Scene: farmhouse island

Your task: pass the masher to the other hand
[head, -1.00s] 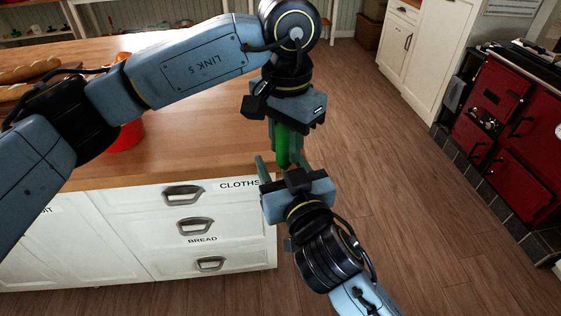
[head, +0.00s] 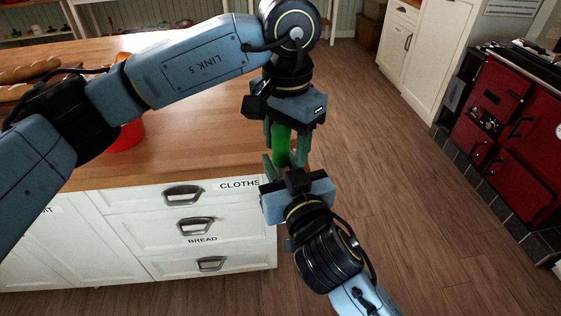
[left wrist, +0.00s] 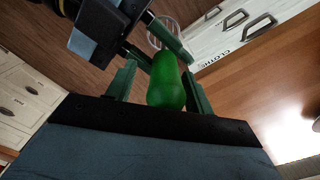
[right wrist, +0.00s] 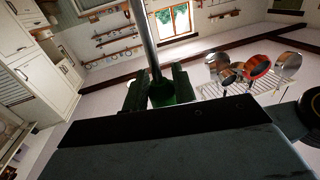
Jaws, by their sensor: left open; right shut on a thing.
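The masher's green handle (head: 281,145) stands upright between my two grippers in the head view. My left gripper (head: 285,140) comes from above and is open, its fingers on either side of the handle. In the left wrist view, the green handle (left wrist: 166,85) lies between the spread fingers, with a gap at its left. My right gripper (head: 280,167) comes from below and is shut on the masher. The right wrist view shows a metal shaft (right wrist: 149,38) and green (right wrist: 162,93) between its fingers. The round wire head (left wrist: 163,36) is partly hidden in the left wrist view.
The wooden island top (head: 185,150) and its white drawers (head: 190,228) lie left of the grippers. A red pot (head: 127,137) and bread (head: 30,71) are on it, partly behind my left arm. A red stove (head: 500,110) stands at the right. The floor between is clear.

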